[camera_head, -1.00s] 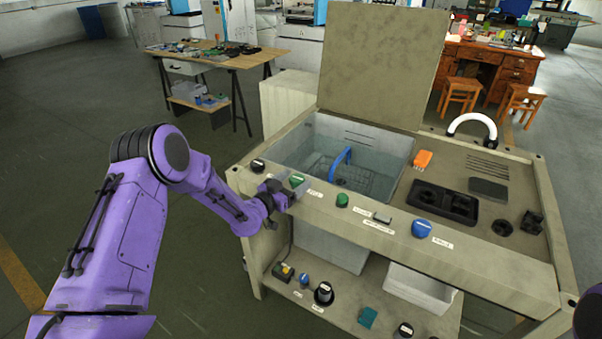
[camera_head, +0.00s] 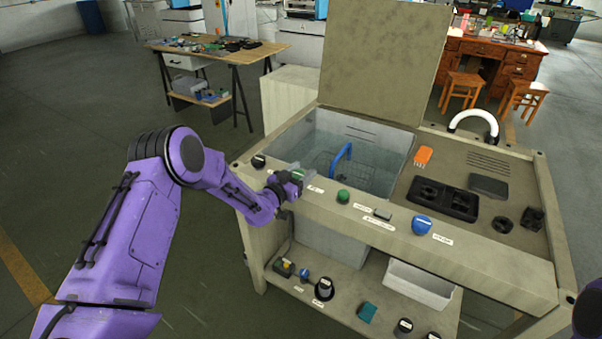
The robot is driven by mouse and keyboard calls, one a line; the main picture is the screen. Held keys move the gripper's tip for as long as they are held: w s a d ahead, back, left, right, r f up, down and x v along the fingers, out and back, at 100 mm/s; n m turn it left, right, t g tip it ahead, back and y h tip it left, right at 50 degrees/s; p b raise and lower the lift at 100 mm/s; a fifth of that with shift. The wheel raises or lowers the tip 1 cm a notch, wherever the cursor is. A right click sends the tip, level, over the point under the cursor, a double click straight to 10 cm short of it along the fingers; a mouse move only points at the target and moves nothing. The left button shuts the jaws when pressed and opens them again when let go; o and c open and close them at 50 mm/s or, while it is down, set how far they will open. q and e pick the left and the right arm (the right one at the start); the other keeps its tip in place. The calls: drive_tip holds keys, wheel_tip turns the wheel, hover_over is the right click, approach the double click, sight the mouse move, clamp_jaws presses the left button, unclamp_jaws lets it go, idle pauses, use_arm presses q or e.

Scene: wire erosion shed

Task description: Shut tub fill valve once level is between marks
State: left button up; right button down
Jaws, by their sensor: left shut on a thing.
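The tub (camera_head: 387,174) is an open clear-walled basin sunk in the left of the beige bench, with a wire basket and a blue curved piece (camera_head: 342,160) inside. Its liquid surface and level are hard to tell; short dark lines show on the far wall. The green fill valve knob (camera_head: 297,172) is on the front ledge at the tub's near left corner, beside a small white label. My left gripper (camera_head: 291,182) is shut on this knob and hides part of it.
On the front ledge are a black knob (camera_head: 259,161), a green button (camera_head: 343,196) and a blue knob (camera_head: 421,224). A raised lid (camera_head: 383,60) stands behind the tub. An orange piece (camera_head: 423,156) and a black tray (camera_head: 443,199) lie to the right. A lower shelf holds several small items.

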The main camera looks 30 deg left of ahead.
use_arm(q)
drive_tip(key=n+y+b, duration=0.1)
drive_tip(key=n+y, duration=0.2)
drive_tip(key=y, duration=0.1)
drive_tip(key=shift+a+f+y, duration=0.1)
drive_tip(key=shift+a+y, duration=0.05)
drive_tip(key=shift+y, duration=0.15)
drive_tip(key=shift+a+n+y+b, duration=0.2)
drive_tip(key=shift+n+y+b, duration=0.35)
drive_tip(key=shift+n+y, duration=0.85)
drive_tip(key=shift+y, duration=0.6)
drive_tip(key=o, duration=0.9)
drive_tip(key=shift+o, duration=0.2)
